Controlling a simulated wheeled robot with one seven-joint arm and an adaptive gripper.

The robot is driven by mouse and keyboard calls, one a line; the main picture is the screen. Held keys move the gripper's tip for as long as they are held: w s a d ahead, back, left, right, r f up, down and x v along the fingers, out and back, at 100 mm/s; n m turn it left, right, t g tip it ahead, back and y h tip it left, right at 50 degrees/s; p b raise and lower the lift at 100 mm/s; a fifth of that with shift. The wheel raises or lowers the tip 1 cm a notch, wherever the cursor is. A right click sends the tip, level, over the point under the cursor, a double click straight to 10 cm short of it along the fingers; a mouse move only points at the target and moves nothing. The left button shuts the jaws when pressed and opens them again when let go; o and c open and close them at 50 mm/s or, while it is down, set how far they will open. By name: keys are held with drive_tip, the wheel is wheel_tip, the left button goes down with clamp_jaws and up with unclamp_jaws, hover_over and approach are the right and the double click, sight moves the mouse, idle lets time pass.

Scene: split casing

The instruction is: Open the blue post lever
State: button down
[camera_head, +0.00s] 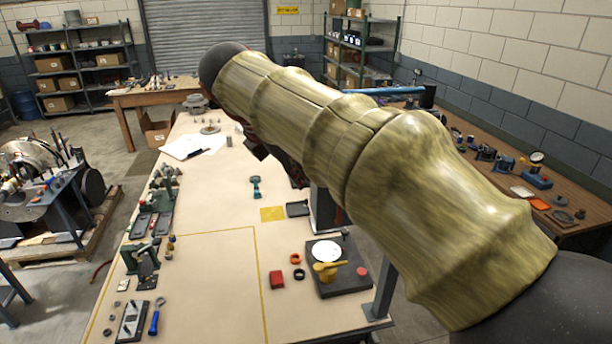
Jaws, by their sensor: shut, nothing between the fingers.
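A long bright blue bar (384,91) lies roughly level at the back right, behind my arm. Its right end meets a dark upright piece (428,96). It may be the blue post lever, but its left end is hidden by my arm and I cannot tell its state. My gripper (257,151) seems to be the dark part showing just below my arm, over the far half of the table. It is mostly hidden, shut and empty, and apart from the blue bar in the picture.
The pale table (205,290) carries a dark plate with a white disc (326,251), a red block (277,280), green fixtures (140,258) and a blue-handled tool (155,318). A brown bench (490,180) stands right. The table's middle front is mostly clear.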

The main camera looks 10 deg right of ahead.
drive_tip(key=w+d+f, duration=0.4)
drive_tip(key=d+f, duration=0.2)
drive_tip(key=f, duration=0.1)
drive_tip(key=shift+w+d+f+p, duration=0.2)
drive_tip(key=shift+d+f+p, duration=0.1)
drive_tip(key=shift+p, duration=0.15)
drive_tip(key=shift+d+f+h+p, duration=0.5)
drive_tip(key=shift+d+f+p, duration=0.2)
drive_tip(key=shift+p, duration=0.25)
drive_tip(key=shift+r, duration=0.15)
